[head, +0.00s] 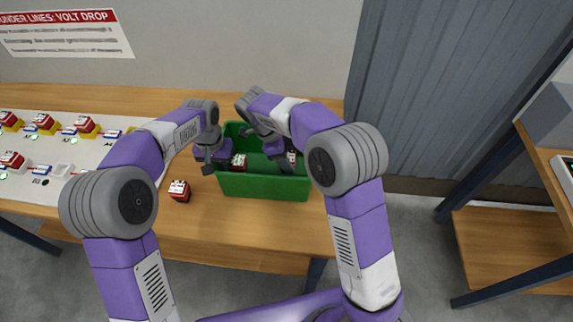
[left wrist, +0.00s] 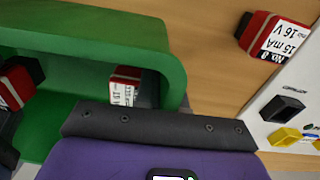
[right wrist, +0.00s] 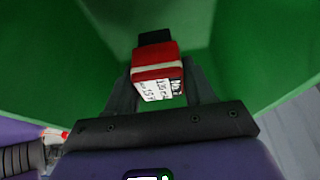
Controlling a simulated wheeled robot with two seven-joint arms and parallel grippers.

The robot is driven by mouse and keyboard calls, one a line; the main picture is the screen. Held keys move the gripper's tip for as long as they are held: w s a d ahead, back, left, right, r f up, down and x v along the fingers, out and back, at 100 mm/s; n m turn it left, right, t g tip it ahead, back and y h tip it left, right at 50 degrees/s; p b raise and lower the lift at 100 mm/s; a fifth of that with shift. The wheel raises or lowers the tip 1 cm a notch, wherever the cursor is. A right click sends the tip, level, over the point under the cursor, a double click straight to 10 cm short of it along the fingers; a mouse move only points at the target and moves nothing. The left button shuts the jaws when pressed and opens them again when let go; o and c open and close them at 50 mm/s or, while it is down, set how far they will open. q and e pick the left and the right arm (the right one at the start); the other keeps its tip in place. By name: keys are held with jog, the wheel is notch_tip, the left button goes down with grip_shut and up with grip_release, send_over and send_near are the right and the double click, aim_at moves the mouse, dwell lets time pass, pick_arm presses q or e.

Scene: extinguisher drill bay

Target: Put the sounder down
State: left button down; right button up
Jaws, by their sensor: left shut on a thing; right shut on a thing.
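My right gripper (head: 282,162) is shut on a red sounder (right wrist: 157,72) with a white label, held between its fingers inside the green bin (head: 262,187). In the head view, this sounder (head: 291,156) shows beside the gripper. Whether it touches the bin's floor I cannot tell. My left gripper (head: 221,160) is at the bin's left end and appears shut on its wall (left wrist: 168,50); its fingers are mostly hidden. A second red sounder (head: 239,161) sits inside the bin near the left end; it also shows in the left wrist view (left wrist: 124,86).
A loose red sounder (head: 180,190) stands on the wooden table (head: 230,220) left of the bin. A white board (head: 60,160) farther left carries several sounders on yellow holders. The table's front edge lies close in front of the bin.

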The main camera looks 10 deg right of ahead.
jog(key=shift+f, duration=1.8)
jog(key=shift+f, duration=0.1)
jog(key=o, duration=1.2)
jog(key=shift+o, duration=0.2)
jog(key=v, duration=1.2)
pick_arm(q)
jog(key=c, duration=1.1)
grip_release()
jog(key=shift+c, duration=0.2)
